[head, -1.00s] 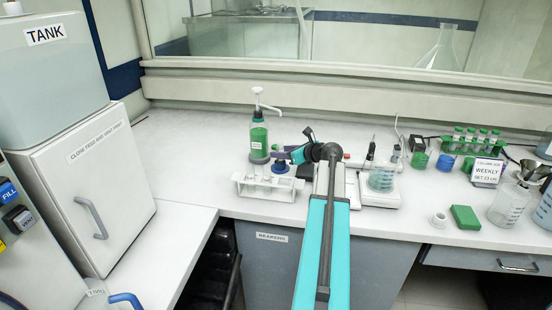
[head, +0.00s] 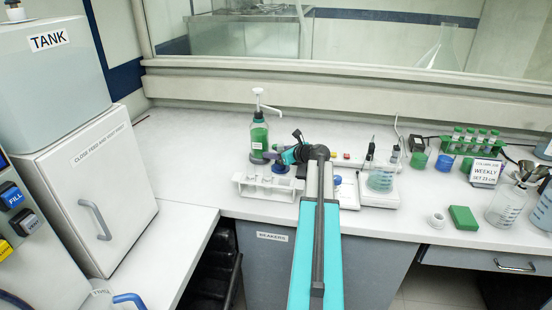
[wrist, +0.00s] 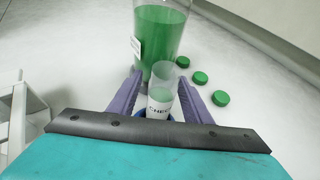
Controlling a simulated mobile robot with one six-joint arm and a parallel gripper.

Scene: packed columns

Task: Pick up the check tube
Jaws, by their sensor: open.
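The check tube (wrist: 162,85) is a clear upright tube with a white label, of which "CHEC" can be read. In the wrist view it stands between the two purple fingers of my open gripper (wrist: 160,82). A little blue shows at its foot, probably a holder; in the head view a dark blue base (head: 280,168) sits under my gripper (head: 272,156). I cannot tell whether either finger touches the tube. The tube itself cannot be made out in the head view.
A green pump bottle (head: 258,138) stands right behind the tube and shows large in the wrist view (wrist: 160,35). A white tube rack (head: 268,188) is in front. Loose green caps (wrist: 200,77) lie to the right. A beaker on a white scale (head: 378,198) stands farther right.

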